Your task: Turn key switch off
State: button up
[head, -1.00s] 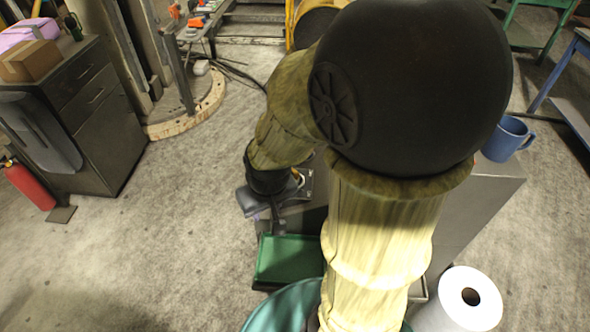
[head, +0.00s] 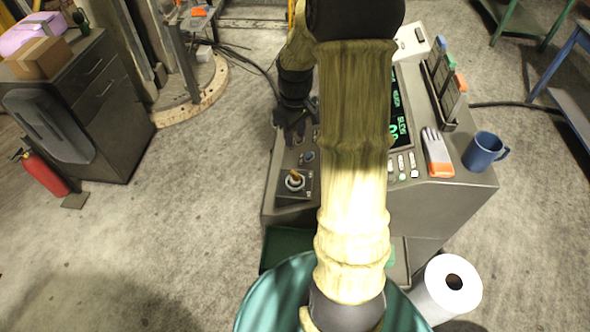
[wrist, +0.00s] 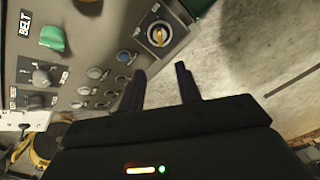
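The key switch (head: 294,181), with an orange-yellow key on a round silver base and dark plate, is at the near left corner of the grey console. In the wrist view the key switch (wrist: 158,36) is at the top centre, beyond my fingertips and not touching them. The key points roughly up and down in that view. My gripper (wrist: 161,72) is open and empty, its two dark fingers apart. In the head view my gripper (head: 291,128) is over the console's left edge, farther back than the key switch. My arm hides the middle of the console.
Push buttons (wrist: 95,73), dark knobs (wrist: 40,77) and a green control (wrist: 52,39) by a BELT label are near the gripper. A glove (head: 437,152) and blue mug (head: 484,150) are on the console's right. A paper roll (head: 448,288) stands at lower right.

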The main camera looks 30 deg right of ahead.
aim_at(295, 173)
jog(key=shift+f, duration=0.1)
notch_tip(295, 173, down, 17)
jog(key=p, duration=0.4)
jog(key=shift+f+p, duration=0.1)
jog(key=shift+p, duration=0.2)
jog(key=shift+c, duration=0.2)
